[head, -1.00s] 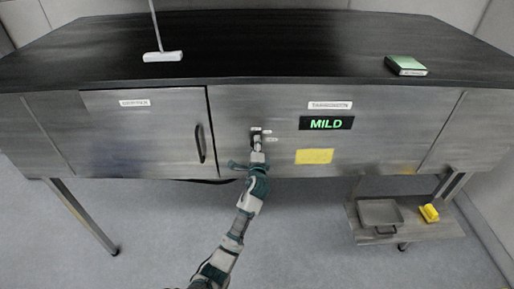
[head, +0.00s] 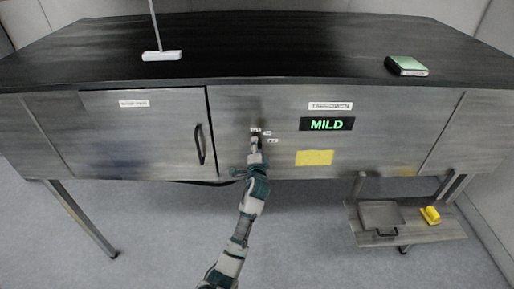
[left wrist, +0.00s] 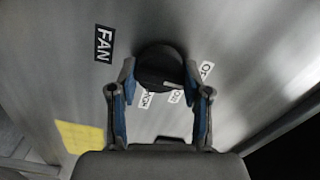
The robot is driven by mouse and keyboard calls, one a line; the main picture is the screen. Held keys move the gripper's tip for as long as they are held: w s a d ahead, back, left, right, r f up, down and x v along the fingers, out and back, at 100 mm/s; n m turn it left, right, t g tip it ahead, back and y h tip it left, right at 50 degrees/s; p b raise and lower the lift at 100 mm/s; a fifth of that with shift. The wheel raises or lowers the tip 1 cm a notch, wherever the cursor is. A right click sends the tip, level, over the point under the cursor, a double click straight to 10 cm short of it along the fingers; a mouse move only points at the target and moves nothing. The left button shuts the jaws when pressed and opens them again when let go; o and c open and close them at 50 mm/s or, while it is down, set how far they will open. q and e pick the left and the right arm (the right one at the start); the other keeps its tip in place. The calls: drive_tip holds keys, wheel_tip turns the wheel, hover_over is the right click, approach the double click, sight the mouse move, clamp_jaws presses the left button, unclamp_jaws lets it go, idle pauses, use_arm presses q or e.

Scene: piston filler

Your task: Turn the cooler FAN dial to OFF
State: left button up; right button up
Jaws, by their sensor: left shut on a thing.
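The black FAN dial (left wrist: 160,62) is on the cabinet's metal front, beside a black FAN label (left wrist: 104,43). A pale mark shows on the dial's lower right edge, near a small white label (left wrist: 175,96) that is partly hidden. Another white label (left wrist: 207,71), reading about "OF", is to the right, partly behind a finger. My left gripper (left wrist: 159,82) is shut on the dial, one finger on each side. In the head view my left gripper (head: 254,146) covers most of the dial. My right gripper is not in view.
A green MILD display (head: 327,124) and a yellow note (head: 314,157) are right of the dial. A door handle (head: 200,144) is close on the left. A shelf (head: 432,229) with a grey tray (head: 381,215) and yellow object (head: 430,214) is lower right.

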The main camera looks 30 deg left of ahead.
use_arm(q)
drive_tip(key=shift+f, duration=0.25)
drive_tip(key=o, duration=1)
drive_tip(key=shift+o, duration=0.8)
drive_tip(key=shift+a, duration=0.15)
drive_tip(key=v, duration=1.2)
drive_tip(key=shift+w+f, duration=0.15)
